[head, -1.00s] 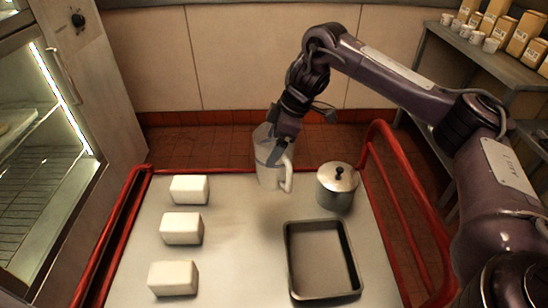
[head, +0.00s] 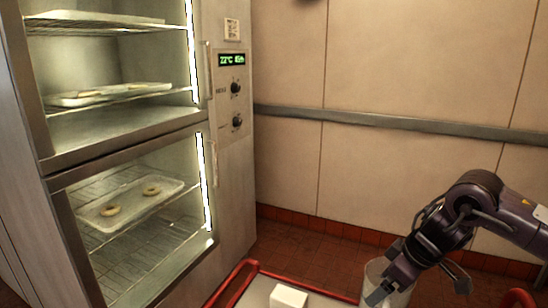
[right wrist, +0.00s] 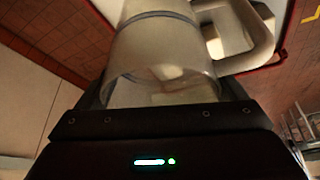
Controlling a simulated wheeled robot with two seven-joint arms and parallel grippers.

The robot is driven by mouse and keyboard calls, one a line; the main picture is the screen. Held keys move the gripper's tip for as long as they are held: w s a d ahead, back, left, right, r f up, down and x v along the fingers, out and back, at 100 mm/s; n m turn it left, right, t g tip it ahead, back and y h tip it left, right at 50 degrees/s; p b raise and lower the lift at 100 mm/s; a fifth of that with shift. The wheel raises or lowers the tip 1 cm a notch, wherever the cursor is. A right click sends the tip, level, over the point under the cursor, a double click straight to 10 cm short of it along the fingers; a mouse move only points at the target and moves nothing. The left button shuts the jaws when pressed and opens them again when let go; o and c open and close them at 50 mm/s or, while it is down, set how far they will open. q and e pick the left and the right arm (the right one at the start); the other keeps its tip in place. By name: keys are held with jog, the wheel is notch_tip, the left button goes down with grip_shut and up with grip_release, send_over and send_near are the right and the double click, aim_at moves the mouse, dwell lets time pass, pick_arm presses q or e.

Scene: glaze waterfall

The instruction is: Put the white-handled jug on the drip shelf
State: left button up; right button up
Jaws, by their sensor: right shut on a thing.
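My right gripper (head: 382,290) is shut on the pale, translucent jug (head: 372,277) at the lower right of the head view. The jug is cut off by the bottom edge there, so its base is hidden. In the right wrist view the jug (right wrist: 165,50) fills the space between the fingers, and its whitish handle (right wrist: 262,45) sticks out to the right. No shelf in view is plainly marked as the drip shelf. The cabinet at the left holds wire shelves, including a lower one (head: 130,270). My left gripper is not in view.
The glass-fronted cabinet (head: 232,160) has lit doors that look closed. Inside are trays, one (head: 130,203) with two ring-shaped pastries. A cart with a red rail (head: 232,282) and a white block (head: 289,298) shows at the bottom. A grey wall rail (head: 400,127) runs behind.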

jog(key=s+a+f+m+t+h, duration=0.1)
jog(key=s+a+f+m+h, duration=0.2)
jog(key=s+m, duration=0.4)
jog(key=shift+s+a+f+m, duration=0.2)
jog(key=shift+a+f+m, duration=0.25)
jog(key=shift+a+m, duration=0.6)
jog(key=shift+a+n, duration=0.2)
jog(key=shift+n, duration=0.05)
